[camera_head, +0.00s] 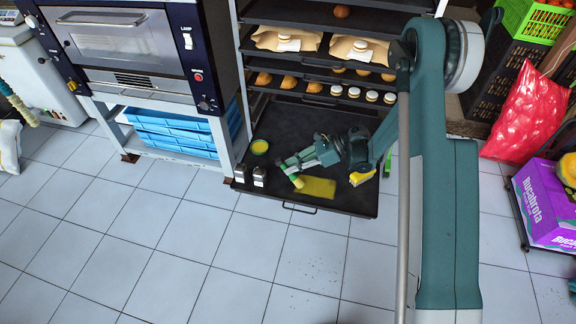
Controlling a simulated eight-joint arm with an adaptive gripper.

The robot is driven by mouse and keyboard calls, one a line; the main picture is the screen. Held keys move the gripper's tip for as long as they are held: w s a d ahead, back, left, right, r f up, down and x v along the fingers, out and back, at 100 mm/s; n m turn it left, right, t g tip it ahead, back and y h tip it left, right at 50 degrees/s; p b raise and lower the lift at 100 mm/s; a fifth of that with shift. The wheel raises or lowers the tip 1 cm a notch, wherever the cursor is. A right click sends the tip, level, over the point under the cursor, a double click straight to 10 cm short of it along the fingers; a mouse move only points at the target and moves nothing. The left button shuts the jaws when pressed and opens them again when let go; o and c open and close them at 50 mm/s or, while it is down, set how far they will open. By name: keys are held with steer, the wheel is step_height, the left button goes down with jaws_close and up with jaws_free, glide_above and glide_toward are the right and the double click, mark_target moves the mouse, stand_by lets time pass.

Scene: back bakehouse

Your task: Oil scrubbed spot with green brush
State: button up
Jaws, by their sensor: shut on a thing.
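My gripper (287,166) is over the dark pulled-out tray (285,221) at the bottom of the rack. It is shut on a small brush with a pale yellow-green tip (298,183); the handle is mostly hidden by the fingers, so I cannot tell its full colour. The tip is at the left end of a shiny yellow patch (320,188) on the tray; whether it touches the surface I cannot tell. A small green bowl (259,147) with yellow liquid stands on the tray, left of and behind the gripper.
Two small metal-topped containers (259,177) stand at the tray's left front. A yellow item (360,178) lies right of the patch, partly near my arm. An oven (130,50) stands left; the tiled floor in front is clear.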

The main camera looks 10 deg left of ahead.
steer(key=d, duration=0.3)
steer(key=shift+d+f, duration=0.1)
steer(key=shift+f, duration=0.1)
steer(key=shift+d, duration=6.4)
steer(key=w+a, duration=0.3)
steer(key=a, duration=1.4)
steer(key=shift+w+d, duration=0.6)
steer(key=shift+d, duration=8)
steer(key=shift+a, duration=8.9)
step_height(320, 180, up, 8)
steer(key=p, duration=0.2)
